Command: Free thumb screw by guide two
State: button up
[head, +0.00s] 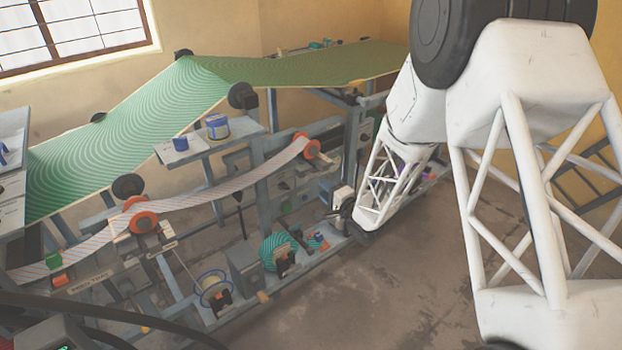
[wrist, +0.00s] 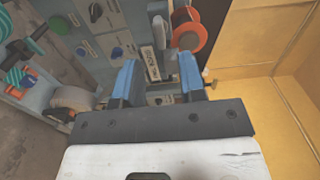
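My gripper (wrist: 159,66) shows in the wrist view with its two blue fingers wide apart. Nothing is gripped between them. A small plate with lettering (wrist: 152,66) lies beyond the gap, too small to read. A pale upright lever or block (wrist: 160,32) stands just past it. An orange-flanged roller (wrist: 187,38) is just beyond the right finger. A small knob (wrist: 207,73) sits right of that finger; I cannot tell whether it is the thumb screw. In the head view, orange-flanged rollers sit at left (head: 143,222) and centre (head: 306,148); which is guide two is unclear. My arm hides part of the machine.
A striped web (head: 222,197) runs between the rollers, with a green patterned sheet (head: 150,110) above. A shelf (head: 208,143) holds small blue containers. Floor (head: 380,285) is clear in front.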

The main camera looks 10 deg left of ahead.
aim_at(313, 179)
jog(key=shift+x, duration=3.9)
grip_shut()
